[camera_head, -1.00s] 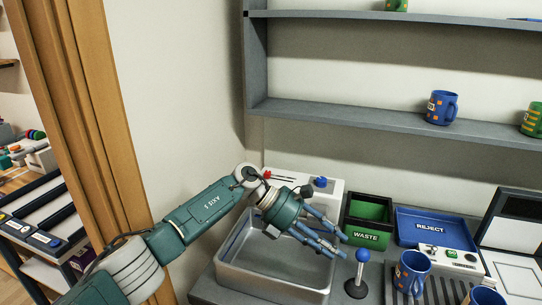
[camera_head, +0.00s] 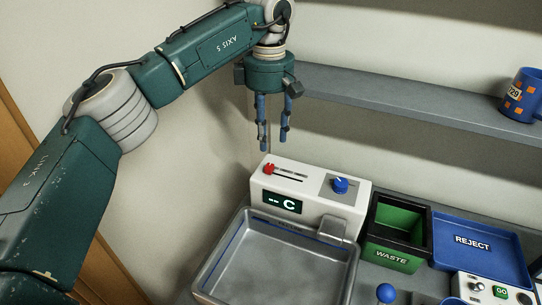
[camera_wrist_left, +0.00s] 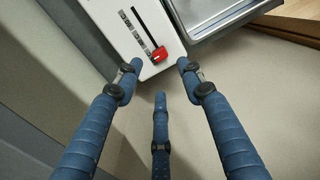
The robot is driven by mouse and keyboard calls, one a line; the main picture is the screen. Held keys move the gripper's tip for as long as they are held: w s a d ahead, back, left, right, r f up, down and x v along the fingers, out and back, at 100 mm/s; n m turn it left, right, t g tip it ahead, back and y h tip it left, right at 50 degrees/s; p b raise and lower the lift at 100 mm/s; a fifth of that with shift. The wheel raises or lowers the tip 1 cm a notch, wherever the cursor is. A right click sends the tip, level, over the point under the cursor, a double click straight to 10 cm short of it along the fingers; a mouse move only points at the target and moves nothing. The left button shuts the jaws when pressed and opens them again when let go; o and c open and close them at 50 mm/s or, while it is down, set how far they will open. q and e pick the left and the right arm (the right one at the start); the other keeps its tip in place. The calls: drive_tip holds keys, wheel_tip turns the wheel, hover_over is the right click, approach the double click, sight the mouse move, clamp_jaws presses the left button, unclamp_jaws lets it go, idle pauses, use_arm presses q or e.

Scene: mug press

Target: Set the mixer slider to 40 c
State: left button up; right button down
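The mixer (camera_head: 312,200) is a white box at the back of the grey sink basin. Its red slider knob (camera_head: 269,169) sits at the left end of a dark slot on the top. The display (camera_head: 281,201) on its front reads "-- C". In the left wrist view the red slider knob (camera_wrist_left: 159,54) lies at the near end of the slot, just beyond the fingertips. My left gripper (camera_head: 274,145) points down above and behind the knob, apart from it. Its blue fingers are spread and hold nothing. My right gripper is not in view.
A blue dial (camera_head: 340,185) sits on the mixer's right part. The sink basin (camera_head: 225,262) is empty in front. A green waste bin (camera_head: 392,255) and a blue reject tray (camera_head: 480,245) stand to the right. A grey shelf (camera_head: 400,98) with a blue mug (camera_head: 522,95) is on the wall.

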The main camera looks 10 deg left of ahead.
sight(269, 166)
use_arm(q)
wheel_tip(269, 166, down, 9)
drive_tip(key=shift+f+p, duration=0.1)
drive_tip(key=shift+p, duration=1.15)
drive_tip(key=shift+c, duration=0.5)
clamp_jaws()
